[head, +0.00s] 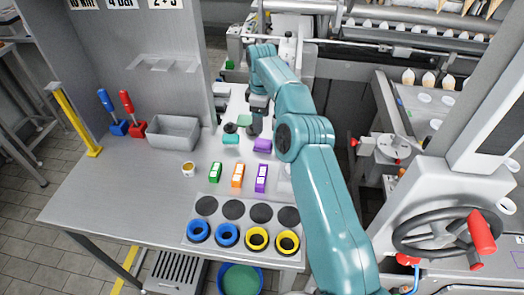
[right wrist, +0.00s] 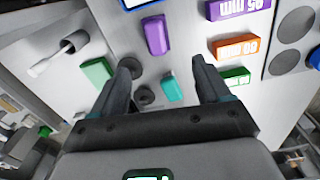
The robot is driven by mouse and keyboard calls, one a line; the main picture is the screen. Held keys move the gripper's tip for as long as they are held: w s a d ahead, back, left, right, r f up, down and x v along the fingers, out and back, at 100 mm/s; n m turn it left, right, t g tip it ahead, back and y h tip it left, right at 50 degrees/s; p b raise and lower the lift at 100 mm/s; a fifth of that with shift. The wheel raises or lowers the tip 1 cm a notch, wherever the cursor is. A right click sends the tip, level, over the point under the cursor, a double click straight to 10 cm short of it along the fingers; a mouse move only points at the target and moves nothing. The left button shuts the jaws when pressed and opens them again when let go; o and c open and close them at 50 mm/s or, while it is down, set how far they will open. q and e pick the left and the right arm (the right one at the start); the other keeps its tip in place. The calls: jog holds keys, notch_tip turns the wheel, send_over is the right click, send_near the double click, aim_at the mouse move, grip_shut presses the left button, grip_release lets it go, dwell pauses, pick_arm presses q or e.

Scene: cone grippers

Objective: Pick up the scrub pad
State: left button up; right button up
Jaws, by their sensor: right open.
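Three small plain blocks lie on the grey worktop: a green one (head: 244,119), a teal one (head: 231,139) and a purple one (head: 263,145). I cannot tell for sure which is the scrub pad. My right gripper (head: 255,115) is above the bench near them, partly hidden by its own arm. In the right wrist view the gripper (right wrist: 165,80) is open and empty. The teal block (right wrist: 172,86) shows between its fingers, the green block (right wrist: 97,71) outside the left finger, and the purple block (right wrist: 156,35) beyond the fingertips. My left gripper is not in view.
Labelled green (head: 215,172), orange (head: 238,175) and purple (head: 261,178) boxes stand nearer the front. Blue and yellow rings (head: 257,238) sit in a panel at the front edge. A grey bin (head: 173,132) stands left; the bench between is mostly clear.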

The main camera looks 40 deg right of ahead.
aim_at(263, 140)
jog(key=f, duration=0.4)
jog(key=d+f, duration=0.1)
jog(key=f, duration=0.1)
jog(key=shift+w, duration=0.15)
jog(key=shift+a+f, duration=0.15)
jog(key=shift+a, duration=0.15)
jog(key=shift+a+f, duration=0.15)
jog(key=f, duration=0.3)
jog(key=d+f, duration=0.1)
jog(key=f, duration=0.1)
jog(key=shift+p, duration=0.35)
jog(key=shift+a, duration=0.15)
jog(key=shift+s+r, duration=0.15)
jog(key=shift+s, duration=0.2)
jog(key=shift+c, duration=0.6)
jog(key=shift+w, duration=0.2)
jog(key=c, duration=1)
